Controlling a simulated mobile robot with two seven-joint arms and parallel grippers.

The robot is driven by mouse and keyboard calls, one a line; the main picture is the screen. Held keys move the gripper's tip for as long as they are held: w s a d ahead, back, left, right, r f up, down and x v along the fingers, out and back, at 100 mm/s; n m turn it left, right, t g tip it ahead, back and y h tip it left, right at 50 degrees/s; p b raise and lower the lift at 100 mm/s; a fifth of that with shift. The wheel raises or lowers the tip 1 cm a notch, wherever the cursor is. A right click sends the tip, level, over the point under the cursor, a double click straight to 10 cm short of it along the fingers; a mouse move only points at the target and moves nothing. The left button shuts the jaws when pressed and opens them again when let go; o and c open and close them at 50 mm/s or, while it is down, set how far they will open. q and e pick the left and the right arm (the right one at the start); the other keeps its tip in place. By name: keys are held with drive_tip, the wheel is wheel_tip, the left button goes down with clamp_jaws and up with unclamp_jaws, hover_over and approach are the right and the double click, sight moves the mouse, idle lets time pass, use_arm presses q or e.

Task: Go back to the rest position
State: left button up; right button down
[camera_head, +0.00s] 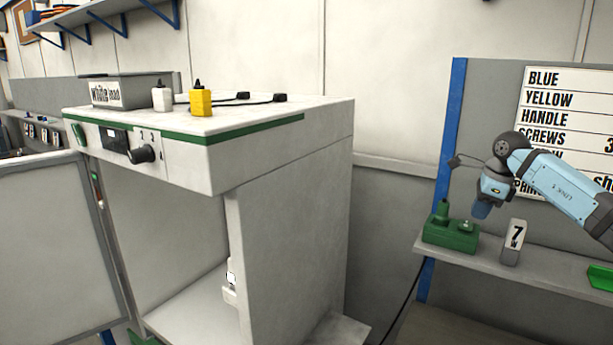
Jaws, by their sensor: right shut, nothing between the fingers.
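My right gripper (481,210) hangs at the end of my light-blue and dark-grey arm, which comes in from the right. It points down in front of the grey panel, above and to the right of the green box. It is shut and empty. My left gripper is not in view. The green box (448,238) stands on the grey shelf (515,272) at right, with a green piece upright on its left and a grey knob-like part on top. Whether the gripper touches it is hard to tell; it looks apart.
A small "7" sign (513,242) stands close to the gripper. A blue post (451,130) edges the panel. A lettered board (550,98) hangs behind my arm.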

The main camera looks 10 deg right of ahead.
drive_tip(key=a+f+y, duration=0.5)
drive_tip(key=a+f, duration=0.7)
drive_tip(key=a, duration=0.4)
drive_tip(key=s+a+f+m+t+y, duration=0.2)
drive_tip(key=s+a+f+m+y, duration=0.25)
drive_tip(key=a, duration=0.55)
drive_tip(key=s+a+f+m+t+y, duration=0.2)
drive_tip(key=s+a+f+m+y, duration=0.3)
drive_tip(key=a, duration=0.4)
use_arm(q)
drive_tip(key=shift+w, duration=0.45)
use_arm(e)
drive_tip(key=s+d+f+m+t+h, duration=0.1)
drive_tip(key=s+f+m+h, duration=0.3)
drive_tip(key=s+f+m, duration=0.3)
drive_tip(key=s+d+f+m+t+h, duration=0.1)
drive_tip(key=s+f+m+h, duration=0.3)
drive_tip(key=s+m, duration=0.8)
drive_tip(key=s+d+f+m+t+h, duration=0.1)
drive_tip(key=s+f+m+t+h, duration=0.2)
drive_tip(key=s+f+m, duration=0.6)
drive_tip(key=s+m+h, duration=0.1)
drive_tip(key=m+h, duration=0.1)
drive_tip(key=m, duration=0.4)
drive_tip(key=shift+d+f, duration=0.35)
drive_tip(key=shift+m, duration=0.25)
